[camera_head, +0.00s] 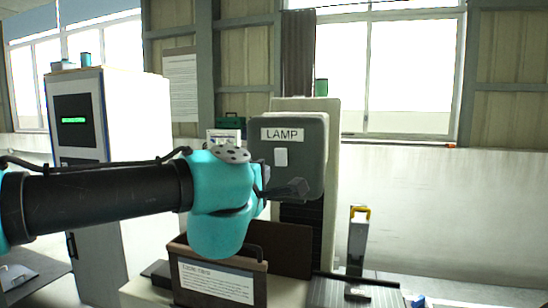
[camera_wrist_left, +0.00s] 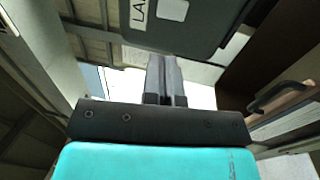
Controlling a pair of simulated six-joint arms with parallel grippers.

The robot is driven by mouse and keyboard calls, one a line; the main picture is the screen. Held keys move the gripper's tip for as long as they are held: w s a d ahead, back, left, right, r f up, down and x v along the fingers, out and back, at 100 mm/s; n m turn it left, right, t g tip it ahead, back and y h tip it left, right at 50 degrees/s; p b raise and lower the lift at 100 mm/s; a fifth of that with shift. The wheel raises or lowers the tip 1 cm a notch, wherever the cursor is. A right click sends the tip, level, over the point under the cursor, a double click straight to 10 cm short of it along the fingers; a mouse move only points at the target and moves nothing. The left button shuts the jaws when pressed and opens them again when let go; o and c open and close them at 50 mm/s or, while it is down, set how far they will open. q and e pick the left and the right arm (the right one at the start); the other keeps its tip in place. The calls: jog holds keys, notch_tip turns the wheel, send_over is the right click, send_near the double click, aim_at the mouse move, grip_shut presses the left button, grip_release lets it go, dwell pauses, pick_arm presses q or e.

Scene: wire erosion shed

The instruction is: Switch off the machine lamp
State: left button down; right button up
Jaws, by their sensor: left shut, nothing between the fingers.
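A dark grey switch box (camera_head: 312,140) with a white LAMP label (camera_head: 282,134) faces me in the head view. A white switch (camera_head: 281,157) sits on its face below the label. In the wrist view the box (camera_wrist_left: 195,28) is at the top, with part of the label (camera_wrist_left: 139,12) and the switch (camera_wrist_left: 173,10). My left gripper (camera_head: 298,188) is shut and empty, in front of the box's lower part, below and right of the switch. It also shows in the wrist view (camera_wrist_left: 165,62). I cannot tell whether it touches the box. My right gripper is not in view.
A brown case (camera_head: 222,285) with a handle and a paper label stands below my left arm. A tall pale cabinet (camera_head: 138,120) with a green display stands at left. A grey upright part with a yellow top (camera_head: 358,240) stands at right. The upper right is clear.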

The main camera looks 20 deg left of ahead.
aim_at(280, 153)
pick_arm(q)
jog(key=shift+f, duration=0.45)
jog(key=shift+w, duration=0.1)
jog(key=w, duration=0.4)
jog(key=w+r, duration=0.1)
jog(key=w, duration=0.4)
jog(key=w+r, duration=0.1)
jog(key=w, duration=0.3)
jog(key=shift+w+r, duration=0.1)
jog(key=shift+w, duration=0.15)
jog(key=shift+w, duration=0.2)
jog(key=s+r, duration=0.2)
jog(key=s, duration=1.2)
jog(key=shift+r, duration=0.25)
